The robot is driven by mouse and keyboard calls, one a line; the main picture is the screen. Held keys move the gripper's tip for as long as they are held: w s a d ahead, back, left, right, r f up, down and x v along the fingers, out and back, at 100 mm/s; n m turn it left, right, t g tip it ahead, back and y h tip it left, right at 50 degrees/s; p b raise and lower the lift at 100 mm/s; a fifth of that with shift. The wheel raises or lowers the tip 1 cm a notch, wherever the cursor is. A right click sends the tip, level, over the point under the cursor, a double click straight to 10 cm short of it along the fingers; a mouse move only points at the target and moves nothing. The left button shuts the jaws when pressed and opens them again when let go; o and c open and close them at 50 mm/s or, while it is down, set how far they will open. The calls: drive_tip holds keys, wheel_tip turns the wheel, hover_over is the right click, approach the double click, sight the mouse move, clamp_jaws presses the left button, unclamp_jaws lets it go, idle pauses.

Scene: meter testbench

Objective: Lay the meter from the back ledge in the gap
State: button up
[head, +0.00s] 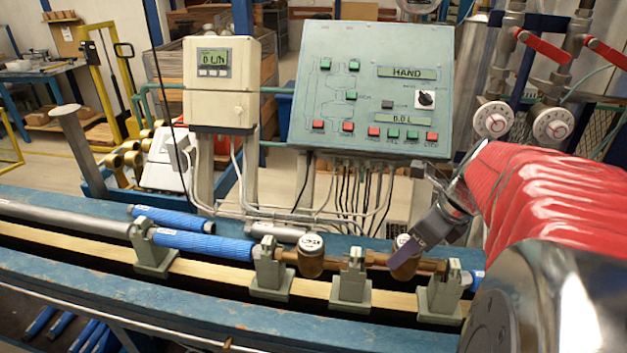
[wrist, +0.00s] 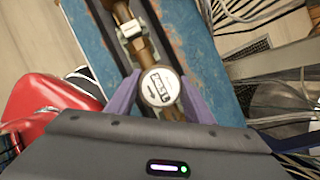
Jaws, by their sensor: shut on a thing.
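My gripper (head: 418,240) is shut on a brass meter with a white round cap (head: 405,243). In the wrist view the meter's cap (wrist: 160,87) sits between the purple fingers of my gripper (wrist: 158,100). The held meter is in line with the row, in the gap between two grey-green supports (head: 350,285) (head: 440,290). I cannot tell whether it rests on them. A second brass meter (head: 311,262) lies in the row to its left. The back ledge (head: 345,243) is blue and worn; my fingers hide part of it.
A blue sleeve (head: 170,218) and a short grey pipe (head: 276,232) lie on the back ledge. A blue pipe (head: 205,244) runs in the row at left. A control panel (head: 370,85) stands behind, with cables hanging below it.

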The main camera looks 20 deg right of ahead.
drive_tip(key=shift+f, duration=0.1)
drive_tip(key=shift+f, duration=1.05)
drive_tip(key=shift+f, duration=0.4)
idle(0.8)
drive_tip(key=o, duration=1.7)
drive_tip(key=shift+o, duration=0.2)
drive_tip(key=shift+r, duration=0.1)
drive_tip(key=shift+w+r, duration=0.1)
drive_tip(key=shift+r, duration=4.3)
